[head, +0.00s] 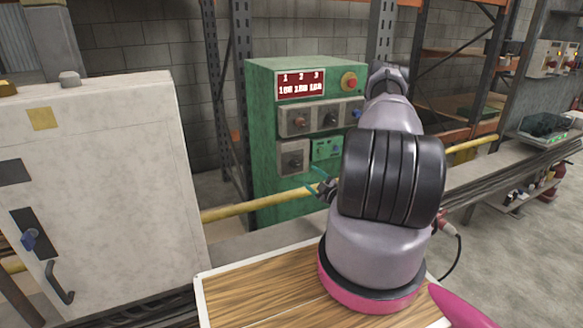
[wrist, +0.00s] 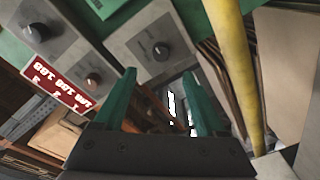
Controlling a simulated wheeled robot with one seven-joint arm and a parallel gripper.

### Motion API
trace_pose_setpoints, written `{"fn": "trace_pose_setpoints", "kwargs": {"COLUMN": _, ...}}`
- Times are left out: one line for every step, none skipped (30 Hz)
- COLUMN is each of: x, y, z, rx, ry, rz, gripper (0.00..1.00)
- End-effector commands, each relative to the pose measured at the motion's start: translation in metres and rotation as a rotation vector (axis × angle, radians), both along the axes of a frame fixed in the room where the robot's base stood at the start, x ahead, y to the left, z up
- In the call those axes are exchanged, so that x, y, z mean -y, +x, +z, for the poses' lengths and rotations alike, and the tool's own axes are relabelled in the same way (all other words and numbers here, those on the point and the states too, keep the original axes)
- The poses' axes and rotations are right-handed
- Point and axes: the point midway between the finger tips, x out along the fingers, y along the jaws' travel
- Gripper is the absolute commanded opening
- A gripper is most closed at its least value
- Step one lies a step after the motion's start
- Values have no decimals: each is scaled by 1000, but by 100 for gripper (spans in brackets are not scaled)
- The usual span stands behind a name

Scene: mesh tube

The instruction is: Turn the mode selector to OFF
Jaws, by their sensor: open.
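A green control cabinet (head: 262,90) carries several dark rotary knobs on grey plates. One knob (head: 293,161) sits alone on the lower left plate; a knob alone on a plate also shows in the wrist view (wrist: 161,51). Two more knobs, one reddish (head: 300,121) and one black (head: 330,119), sit on the upper plate. No label is readable, so I cannot tell which is the mode selector. My gripper (head: 318,180) has teal fingers, open and empty, in front of the cabinet's lower plates. In the wrist view, the open fingers (wrist: 159,75) are apart from the knobs.
A red display (head: 301,85) and a red button on yellow (head: 349,81) are on the cabinet. A yellow pipe (head: 258,202) crosses low in front of it. A white cabinet (head: 110,170) with a blue handle stands left. A wooden top (head: 260,283) lies below my arm.

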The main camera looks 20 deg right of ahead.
Motion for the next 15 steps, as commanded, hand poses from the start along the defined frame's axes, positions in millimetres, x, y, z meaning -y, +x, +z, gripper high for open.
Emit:
{"fn": "trace_pose_setpoints", "kwargs": {"x": 1, "y": 2, "z": -2, "rx": -2, "ry": 5, "rz": -7, "gripper": 73}}
{"fn": "trace_pose_setpoints", "kwargs": {"x": 1, "y": 4, "z": -2, "rx": -2, "ry": 5, "rz": -8, "gripper": 73}}
{"fn": "trace_pose_setpoints", "kwargs": {"x": 0, "y": 8, "z": -2, "rx": -1, "ry": 5, "rz": -7, "gripper": 73}}
{"fn": "trace_pose_setpoints", "kwargs": {"x": 0, "y": 11, "z": -2, "rx": -1, "ry": 4, "rz": -6, "gripper": 73}}
{"fn": "trace_pose_setpoints", "kwargs": {"x": -1, "y": 16, "z": -2, "rx": -1, "ry": 3, "rz": -4, "gripper": 73}}
{"fn": "trace_pose_setpoints", "kwargs": {"x": -3, "y": 22, "z": -1, "rx": 0, "ry": 3, "rz": -3, "gripper": 73}}
{"fn": "trace_pose_setpoints", "kwargs": {"x": -3, "y": 28, "z": -1, "rx": 2, "ry": 2, "rz": -4, "gripper": 73}}
{"fn": "trace_pose_setpoints", "kwargs": {"x": -4, "y": 34, "z": -1, "rx": 1, "ry": 2, "rz": -2, "gripper": 73}}
{"fn": "trace_pose_setpoints", "kwargs": {"x": -5, "y": 42, "z": -1, "rx": 1, "ry": 1, "rz": -2, "gripper": 73}}
{"fn": "trace_pose_setpoints", "kwargs": {"x": -6, "y": 48, "z": -1, "rx": 1, "ry": 1, "rz": -3, "gripper": 73}}
{"fn": "trace_pose_setpoints", "kwargs": {"x": -7, "y": 54, "z": -1, "rx": 1, "ry": 1, "rz": -1, "gripper": 73}}
{"fn": "trace_pose_setpoints", "kwargs": {"x": -7, "y": 61, "z": -1, "rx": 1, "ry": 1, "rz": -2, "gripper": 73}}
{"fn": "trace_pose_setpoints", "kwargs": {"x": -8, "y": 67, "z": -1, "rx": 1, "ry": 0, "rz": -2, "gripper": 73}}
{"fn": "trace_pose_setpoints", "kwargs": {"x": -9, "y": 72, "z": -1, "rx": 0, "ry": 1, "rz": -1, "gripper": 73}}
{"fn": "trace_pose_setpoints", "kwargs": {"x": -9, "y": 79, "z": -1, "rx": 1, "ry": 0, "rz": -3, "gripper": 73}}
